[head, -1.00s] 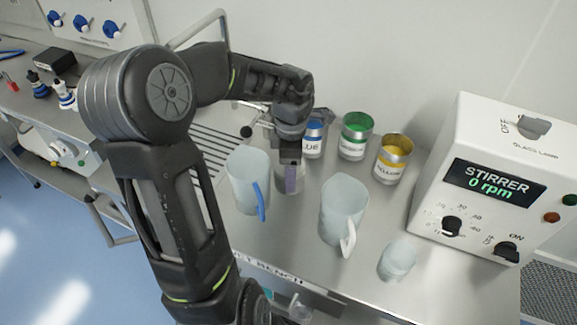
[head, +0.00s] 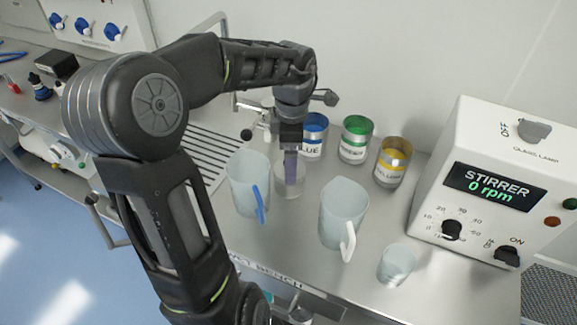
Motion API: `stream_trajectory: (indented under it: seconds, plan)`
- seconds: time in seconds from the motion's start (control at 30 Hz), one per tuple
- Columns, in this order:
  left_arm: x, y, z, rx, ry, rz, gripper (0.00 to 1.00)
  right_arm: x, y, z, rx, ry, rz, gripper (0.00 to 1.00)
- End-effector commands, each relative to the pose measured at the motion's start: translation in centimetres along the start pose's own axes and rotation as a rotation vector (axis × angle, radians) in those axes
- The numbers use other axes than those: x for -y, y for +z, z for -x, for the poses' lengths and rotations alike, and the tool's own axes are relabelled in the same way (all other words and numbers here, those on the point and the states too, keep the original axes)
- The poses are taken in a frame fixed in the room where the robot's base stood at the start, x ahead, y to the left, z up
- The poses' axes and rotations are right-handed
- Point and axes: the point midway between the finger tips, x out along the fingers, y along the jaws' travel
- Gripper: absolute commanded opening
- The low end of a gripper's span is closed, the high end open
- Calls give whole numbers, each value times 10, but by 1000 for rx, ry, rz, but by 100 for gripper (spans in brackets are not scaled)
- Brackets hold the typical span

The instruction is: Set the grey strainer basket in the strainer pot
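My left gripper (head: 291,168) points straight down over the workbench. Its narrow purplish-grey end is in front of or inside a clear cylindrical vessel (head: 288,190), which may be the strainer pot. The gripper and wrist cover part of that vessel. I cannot make out the grey strainer basket as a separate thing, nor whether the fingers are open or shut on anything. My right gripper is not in view.
A jug with a blue handle (head: 246,182) stands close left of the vessel, and a jug with a white handle (head: 341,210) to its right. Behind are blue (head: 313,148), green (head: 354,152) and yellow (head: 390,172) labelled cans. A small beaker (head: 397,263) and a stirrer unit (head: 490,190) stand right.

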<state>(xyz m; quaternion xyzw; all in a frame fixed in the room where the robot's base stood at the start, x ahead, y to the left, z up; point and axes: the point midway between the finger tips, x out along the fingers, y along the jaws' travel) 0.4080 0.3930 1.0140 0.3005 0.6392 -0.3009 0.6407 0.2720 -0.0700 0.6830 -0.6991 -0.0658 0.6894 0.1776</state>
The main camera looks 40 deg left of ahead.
Motion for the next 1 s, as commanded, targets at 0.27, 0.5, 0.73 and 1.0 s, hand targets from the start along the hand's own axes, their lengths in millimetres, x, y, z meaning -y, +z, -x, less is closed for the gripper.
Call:
stream_trajectory:
  seconds: [0.27,0.5,0.73,1.0]
  plan:
    - [-1,0,54,1,2,0,91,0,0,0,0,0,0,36]
    - [0,0,69,0,0,-1,91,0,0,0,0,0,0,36]
    - [0,0,69,0,0,0,91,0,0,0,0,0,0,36]
    - [0,0,68,0,0,0,91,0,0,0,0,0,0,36]
